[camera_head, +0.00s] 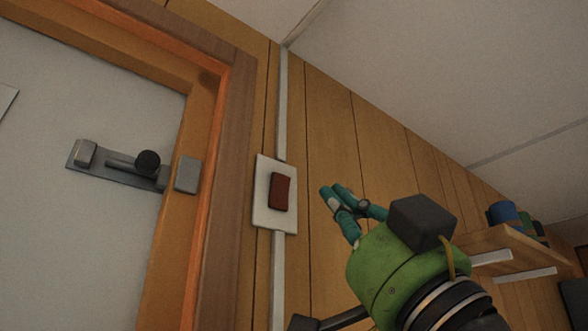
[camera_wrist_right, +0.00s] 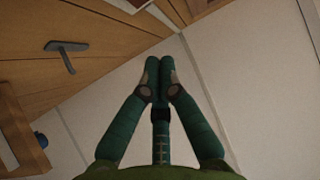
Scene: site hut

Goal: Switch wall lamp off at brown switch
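The brown switch (camera_head: 280,192) is a reddish-brown rocker on a white plate (camera_head: 262,210), fixed to the wood-panelled wall right of the door frame. My right gripper (camera_head: 333,192) has teal fingers and a green body, and is to the right of the switch in the head view, apart from it in the picture. In the right wrist view its fingertips (camera_wrist_right: 159,66) are together with nothing between them. The wall lamp is not seen in either view. My left gripper is not in view.
A white door (camera_head: 70,235) with a latch (camera_head: 120,165) is at the left. A pale conduit (camera_head: 282,105) runs above and below the switch plate. A wooden shelf (camera_head: 500,245) with cans (camera_head: 505,214) is at the right. A wall hook (camera_wrist_right: 66,53) shows in the wrist view.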

